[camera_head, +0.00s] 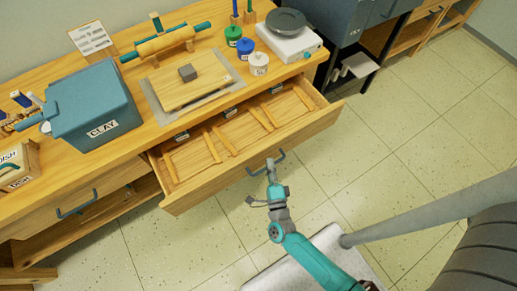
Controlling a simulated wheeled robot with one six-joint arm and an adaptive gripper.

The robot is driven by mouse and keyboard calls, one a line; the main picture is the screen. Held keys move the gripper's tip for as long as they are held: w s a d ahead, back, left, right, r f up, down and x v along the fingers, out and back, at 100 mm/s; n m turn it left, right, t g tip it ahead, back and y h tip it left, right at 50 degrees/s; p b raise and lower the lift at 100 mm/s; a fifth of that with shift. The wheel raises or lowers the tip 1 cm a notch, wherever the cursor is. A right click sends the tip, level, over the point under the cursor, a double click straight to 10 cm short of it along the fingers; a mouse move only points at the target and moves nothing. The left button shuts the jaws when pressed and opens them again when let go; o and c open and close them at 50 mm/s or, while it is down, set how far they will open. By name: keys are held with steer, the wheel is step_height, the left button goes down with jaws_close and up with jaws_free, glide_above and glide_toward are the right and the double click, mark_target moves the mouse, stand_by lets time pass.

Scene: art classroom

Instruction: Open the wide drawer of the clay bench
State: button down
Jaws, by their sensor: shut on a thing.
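The wide drawer (235,168) of the clay bench (150,141) stands pulled out toward me in the camera_head view. Several wooden strips lie inside it. A dark bar handle (257,172) is on the drawer's front. My gripper (271,165) is at this handle, shut on it, with my teal and grey arm reaching up from the bottom of the picture. The fingers hide part of the handle.
A teal bin labelled CLAY (95,105), a rolling pin (166,41), a wooden board (178,88) with a grey block, small jars and a white turntable (290,45) stand on the bench. A closed drawer (80,210) is at left. Tiled floor (400,150) at right is clear.

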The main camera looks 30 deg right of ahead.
steer(key=s, duration=0.8)
steer(key=shift+s, duration=0.15)
steer(key=c, duration=1.2)
jaws_free()
